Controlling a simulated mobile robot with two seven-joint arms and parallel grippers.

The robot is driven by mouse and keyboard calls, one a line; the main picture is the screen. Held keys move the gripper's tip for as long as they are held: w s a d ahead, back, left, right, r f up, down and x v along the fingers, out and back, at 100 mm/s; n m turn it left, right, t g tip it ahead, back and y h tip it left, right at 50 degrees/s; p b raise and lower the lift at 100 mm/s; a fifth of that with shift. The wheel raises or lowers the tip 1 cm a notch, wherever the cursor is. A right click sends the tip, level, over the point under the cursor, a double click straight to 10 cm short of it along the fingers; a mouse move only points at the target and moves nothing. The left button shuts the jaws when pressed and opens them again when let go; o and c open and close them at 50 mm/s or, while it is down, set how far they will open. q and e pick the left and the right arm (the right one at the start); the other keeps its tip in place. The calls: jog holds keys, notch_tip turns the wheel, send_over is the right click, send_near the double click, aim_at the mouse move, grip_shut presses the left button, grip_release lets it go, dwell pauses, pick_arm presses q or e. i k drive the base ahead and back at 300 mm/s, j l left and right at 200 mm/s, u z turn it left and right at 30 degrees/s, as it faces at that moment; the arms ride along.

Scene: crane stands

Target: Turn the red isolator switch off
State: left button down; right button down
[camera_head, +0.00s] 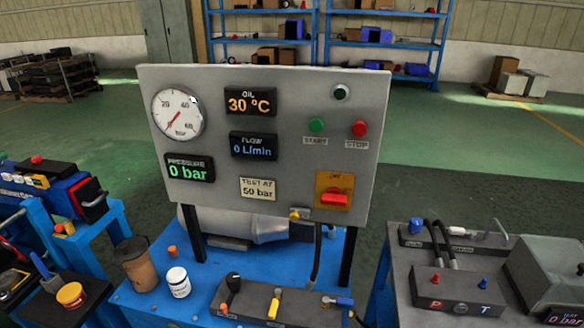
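The red isolator switch (335,199) sits on an orange-yellow plate (322,179) at the lower right of the grey control panel (215,87). Its red handle looks roughly horizontal. Small lettering above the handle is too small to read surely. A green START button (316,125) and a red STOP button (359,129) are above it. The displays read 30 °C for oil (250,102), 0 L/min for flow (253,146) and 0 bar for pressure (189,169). Neither of my grippers shows in the head view.
Below the panel, a blue bench (150,301) carries a brown cup (137,263), a white jar (178,283) and a lever block (240,314). Other benches with equipment flank it. A hose hangs below the panel. The space before the switch looks clear.

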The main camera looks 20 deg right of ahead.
aim_at(333, 196)
jog(key=l+z, duration=0.95)
jog(key=l, duration=0.1)
